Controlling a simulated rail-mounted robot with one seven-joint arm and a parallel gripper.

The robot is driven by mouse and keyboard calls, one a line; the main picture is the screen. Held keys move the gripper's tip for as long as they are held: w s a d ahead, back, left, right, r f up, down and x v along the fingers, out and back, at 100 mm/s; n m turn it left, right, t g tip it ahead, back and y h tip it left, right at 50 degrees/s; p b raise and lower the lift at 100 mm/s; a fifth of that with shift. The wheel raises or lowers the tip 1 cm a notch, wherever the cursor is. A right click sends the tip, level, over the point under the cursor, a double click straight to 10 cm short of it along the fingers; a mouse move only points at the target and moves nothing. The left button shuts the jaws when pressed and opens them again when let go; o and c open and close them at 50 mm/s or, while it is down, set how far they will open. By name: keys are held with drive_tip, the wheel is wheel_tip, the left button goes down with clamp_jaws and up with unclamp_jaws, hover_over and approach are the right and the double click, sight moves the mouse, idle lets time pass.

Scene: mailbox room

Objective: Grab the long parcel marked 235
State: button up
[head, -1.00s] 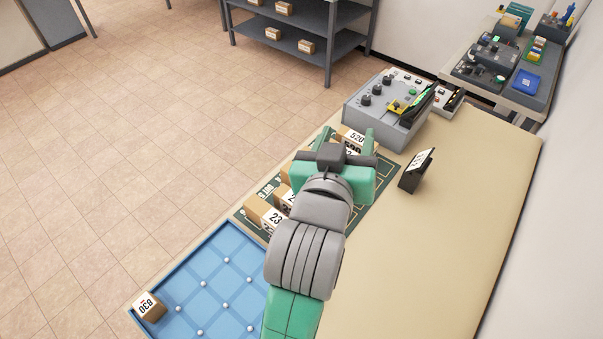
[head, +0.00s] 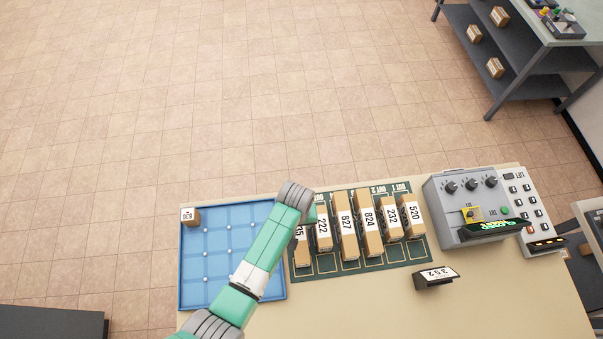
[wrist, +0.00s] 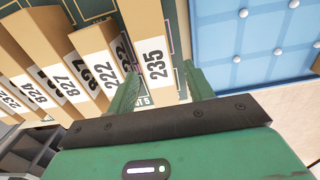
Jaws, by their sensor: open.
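The parcel marked 235 is a brown box with a white label (wrist: 155,62) in the wrist view. In the head view its label end (head: 302,240) shows at the left end of the parcel row, partly hidden by my arm. My gripper (wrist: 161,78) is open, and its green fingers appear on either side of this parcel in the wrist view. I cannot tell how deep the fingers reach around it. The gripper's fingers are mostly hidden behind the wrist in the head view.
The parcel marked 222 (head: 323,228) stands close beside it, with several more to the right. A blue tray (head: 190,265) with white knobs lies left, holding a parcel marked 830 (head: 191,218). A grey control box (head: 450,208) and a small 352 sign (head: 436,278) are at right.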

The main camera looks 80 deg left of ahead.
drive_tip(key=f, duration=0.5)
drive_tip(key=shift+w+f, duration=0.2)
drive_tip(key=shift+f, duration=0.05)
drive_tip(key=shift+r, duration=0.1)
drive_tip(key=c, duration=1)
drive_tip(key=shift+w+r, duration=0.1)
drive_tip(key=shift+r, duration=0.25)
drive_tip(key=r, duration=0.3)
drive_tip(key=shift+s+d, duration=0.15)
drive_tip(key=shift+s, duration=0.25)
drive_tip(key=s+d+r, duration=0.1)
drive_tip(key=s+d, duration=0.4)
drive_tip(key=s, duration=0.9)
drive_tip(key=shift+s+d+r+b, duration=0.15)
drive_tip(key=shift+b, duration=0.15)
